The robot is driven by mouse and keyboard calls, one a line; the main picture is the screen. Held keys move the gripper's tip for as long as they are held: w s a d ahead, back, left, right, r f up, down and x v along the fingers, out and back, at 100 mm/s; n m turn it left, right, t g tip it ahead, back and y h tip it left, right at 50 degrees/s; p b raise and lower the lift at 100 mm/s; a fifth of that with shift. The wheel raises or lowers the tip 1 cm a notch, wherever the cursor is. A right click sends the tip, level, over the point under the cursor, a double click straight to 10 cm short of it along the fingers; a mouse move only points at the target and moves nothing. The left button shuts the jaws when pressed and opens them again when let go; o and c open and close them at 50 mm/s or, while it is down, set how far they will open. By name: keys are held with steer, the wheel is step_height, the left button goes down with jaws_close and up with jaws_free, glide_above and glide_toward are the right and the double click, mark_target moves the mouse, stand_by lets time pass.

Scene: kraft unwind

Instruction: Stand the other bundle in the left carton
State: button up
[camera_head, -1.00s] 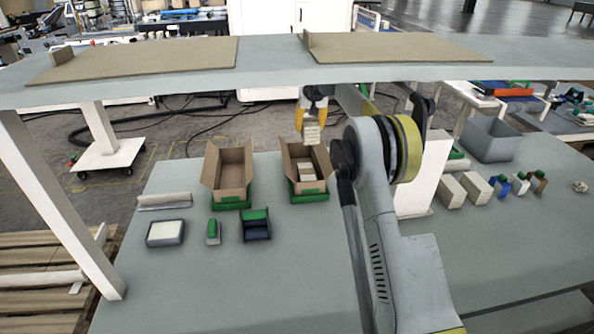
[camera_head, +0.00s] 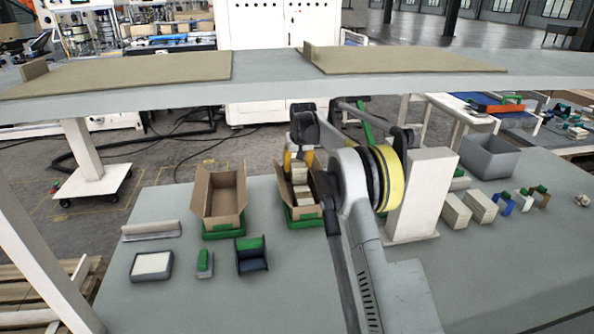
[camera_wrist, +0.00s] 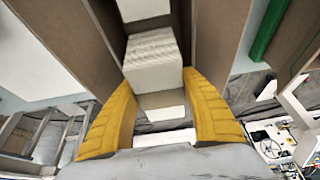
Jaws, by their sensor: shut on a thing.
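My gripper (camera_head: 298,162) is low over the far end of the right open carton (camera_head: 304,213), its yellow fingers shut on a pale bundle (camera_head: 299,174). In the wrist view the bundle (camera_wrist: 154,62) is between the fingertips (camera_wrist: 156,84), with carton walls on both sides. Another pale bundle (camera_head: 302,193) is in the same carton, nearer the front. I cannot tell whether the held bundle touches the carton floor. The left carton (camera_head: 222,206) stands open beside it, with no bundle visible inside. My arm hides part of the right carton's right side.
A pale roll (camera_head: 152,230), a white-topped tray (camera_head: 152,265), a small green-topped item (camera_head: 205,262) and a dark blue holder (camera_head: 251,258) lie in front and left. A white column (camera_head: 422,190), pale blocks (camera_head: 468,208) and a grey bin (camera_head: 488,156) are right. A shelf (camera_head: 270,88) crosses above.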

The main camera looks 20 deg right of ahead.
steer(key=shift+f, duration=0.7)
steer(key=o, duration=1.3)
steer(key=shift+r, duration=0.1)
